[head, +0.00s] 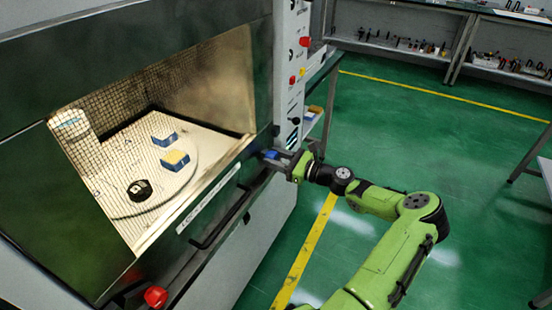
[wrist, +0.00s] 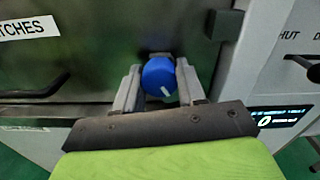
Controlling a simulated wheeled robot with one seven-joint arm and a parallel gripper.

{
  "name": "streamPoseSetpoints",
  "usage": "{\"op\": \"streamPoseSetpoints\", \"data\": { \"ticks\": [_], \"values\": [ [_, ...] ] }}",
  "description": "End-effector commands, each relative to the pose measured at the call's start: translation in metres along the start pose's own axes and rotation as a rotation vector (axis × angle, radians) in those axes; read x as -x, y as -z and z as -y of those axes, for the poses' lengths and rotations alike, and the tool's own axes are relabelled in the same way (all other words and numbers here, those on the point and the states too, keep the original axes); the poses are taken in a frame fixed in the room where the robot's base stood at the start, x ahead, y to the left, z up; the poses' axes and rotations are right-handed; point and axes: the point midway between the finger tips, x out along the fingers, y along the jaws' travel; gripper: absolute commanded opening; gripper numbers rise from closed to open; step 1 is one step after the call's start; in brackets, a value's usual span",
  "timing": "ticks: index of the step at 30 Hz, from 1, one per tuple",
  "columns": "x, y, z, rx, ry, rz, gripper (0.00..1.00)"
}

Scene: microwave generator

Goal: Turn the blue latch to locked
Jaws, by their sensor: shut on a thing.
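The blue latch (wrist: 158,77) is a round blue knob with a white pointer mark on the front of the microwave generator. In the wrist view the mark points down and slightly to the right. My gripper (wrist: 160,88) has one finger on each side of the knob and is shut on it. In the head view my gripper (head: 284,160) is at the right end of the machine's front, below the window, and a little of the blue latch (head: 270,154) shows at its tip. Any lock marking around the knob is hidden or too small to read.
A black bar handle (head: 222,226) runs along the front below the window. A red knob (head: 155,297) sits at the lower left. Green floor lies open to the right.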

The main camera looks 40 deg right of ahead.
Motion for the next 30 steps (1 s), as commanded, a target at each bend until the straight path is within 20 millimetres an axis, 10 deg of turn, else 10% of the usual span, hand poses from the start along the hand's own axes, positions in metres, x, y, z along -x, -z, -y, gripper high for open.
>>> {"op": "streamPoseSetpoints", "data": {
  "ticks": [30],
  "values": [
    [0.0001, 0.0008, -0.0004, 0.558, -0.002, -0.002, 0.1]
  ]
}}
